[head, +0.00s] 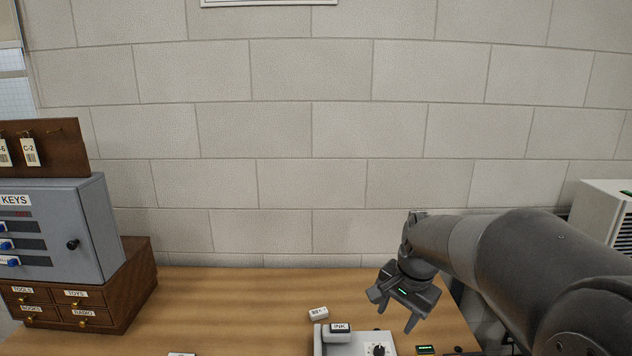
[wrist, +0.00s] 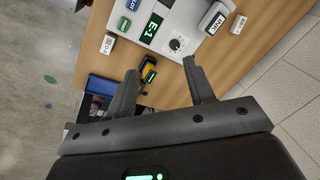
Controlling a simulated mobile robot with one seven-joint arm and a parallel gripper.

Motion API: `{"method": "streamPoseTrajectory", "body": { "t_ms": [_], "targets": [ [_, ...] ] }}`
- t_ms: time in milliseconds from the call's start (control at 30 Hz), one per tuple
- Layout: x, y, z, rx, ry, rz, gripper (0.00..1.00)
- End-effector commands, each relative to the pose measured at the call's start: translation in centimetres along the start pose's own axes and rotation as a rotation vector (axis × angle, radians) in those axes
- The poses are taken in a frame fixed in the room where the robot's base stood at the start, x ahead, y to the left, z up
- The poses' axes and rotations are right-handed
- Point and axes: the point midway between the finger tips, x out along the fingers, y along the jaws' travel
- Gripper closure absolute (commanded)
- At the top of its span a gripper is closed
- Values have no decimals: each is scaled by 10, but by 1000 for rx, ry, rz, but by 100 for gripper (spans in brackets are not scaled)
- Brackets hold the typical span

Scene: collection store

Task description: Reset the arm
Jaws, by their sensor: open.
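My gripper (head: 393,311) hangs over the right part of the wooden table in the head view, at the end of my bent arm. Its two fingers are apart with nothing between them. In the wrist view my gripper (wrist: 160,69) also shows open, its fingers pointing toward the table. A pale panel device (head: 377,349) with a dark knob stands on the table, left of and below the gripper in the head view. The wrist view shows the device (wrist: 172,38) with a green-lit E-1 display.
A block marked INK (head: 341,328) and a small white block (head: 318,313) are near the device. At left, a grey KEYS cabinet (head: 85,228) stands on wooden drawers (head: 135,290). A white machine (head: 598,205) is at right. The table's left-middle is mostly clear.

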Motion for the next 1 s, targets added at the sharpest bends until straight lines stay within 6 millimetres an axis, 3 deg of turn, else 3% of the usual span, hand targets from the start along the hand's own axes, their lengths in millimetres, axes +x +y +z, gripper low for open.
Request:
{"method": "streamPoseTrajectory", "body": {
  "t_ms": [200,500,733,1000],
  "targets": [
    [-41,30,44,-209,64,-52,51],
    [-73,73,102,-499,185,-69,51],
    [-80,104,139,-689,278,-43,51],
    [-79,117,153,-775,321,-19,51]
  ]
}}
